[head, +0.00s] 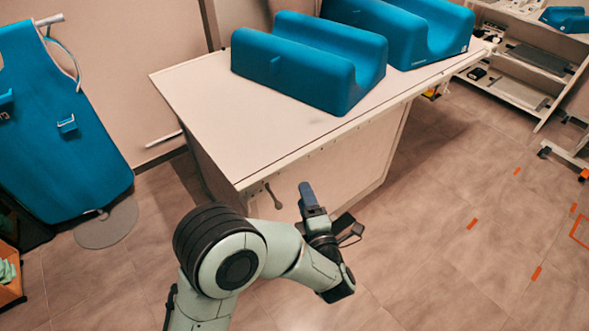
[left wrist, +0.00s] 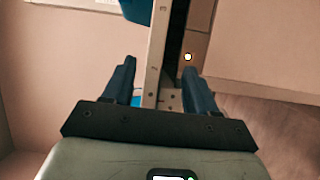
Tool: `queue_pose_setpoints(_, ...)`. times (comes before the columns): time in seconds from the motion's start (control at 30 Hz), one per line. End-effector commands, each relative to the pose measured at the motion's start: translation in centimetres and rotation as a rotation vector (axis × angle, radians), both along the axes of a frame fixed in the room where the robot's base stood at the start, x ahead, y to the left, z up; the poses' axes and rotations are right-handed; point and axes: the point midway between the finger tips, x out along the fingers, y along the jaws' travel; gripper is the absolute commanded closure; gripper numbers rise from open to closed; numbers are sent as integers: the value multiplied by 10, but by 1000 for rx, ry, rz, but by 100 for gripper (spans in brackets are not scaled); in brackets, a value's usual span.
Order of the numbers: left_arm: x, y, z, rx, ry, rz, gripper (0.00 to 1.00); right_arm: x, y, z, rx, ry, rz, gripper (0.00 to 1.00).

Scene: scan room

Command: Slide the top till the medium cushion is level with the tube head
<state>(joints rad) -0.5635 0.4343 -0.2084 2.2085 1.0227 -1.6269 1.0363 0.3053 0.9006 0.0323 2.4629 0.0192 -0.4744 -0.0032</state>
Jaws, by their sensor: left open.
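The white table top (head: 205,105) carries two blue cushions with channels, a nearer one (head: 290,68) and a farther one (head: 400,32). I cannot tell which is the medium one. A small lever (head: 272,195) sticks out of the table's near side. My left gripper (head: 308,194) is open and empty, a little right of the lever, in front of the table side. In the left wrist view its fingers (left wrist: 160,72) stand apart on either side of the top's pale edge rail (left wrist: 155,50); contact is unclear. The tube head is not in view.
A white shelf cart (head: 530,65) stands at the far right. The floor (head: 450,240) right of the table is open, with orange marks.

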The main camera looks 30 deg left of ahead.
Motion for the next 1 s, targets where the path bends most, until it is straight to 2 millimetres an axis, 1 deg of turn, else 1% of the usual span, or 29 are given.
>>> queue_pose_setpoints(0.07,1,4,5,-8,-22,15,43,1,0,0,-1,-2,-1,11)
queue_pose_setpoints(0.17,10,13,5,-6,-22,16,43,1,0,1,0,-2,-1,11)
queue_pose_setpoints(0.5,60,63,4,-3,-16,14,43,3,-1,-2,-3,-7,-3,11)
queue_pose_setpoints(0.63,75,79,4,-3,-16,12,43,4,-2,-3,-4,-10,-4,11)
queue_pose_setpoints(0.8,89,91,4,-3,-16,10,43,5,-2,-4,-6,-14,-6,11)
queue_pose_setpoints(1.0,93,95,4,-3,-14,9,43,6,-3,-4,-6,-15,-7,11)
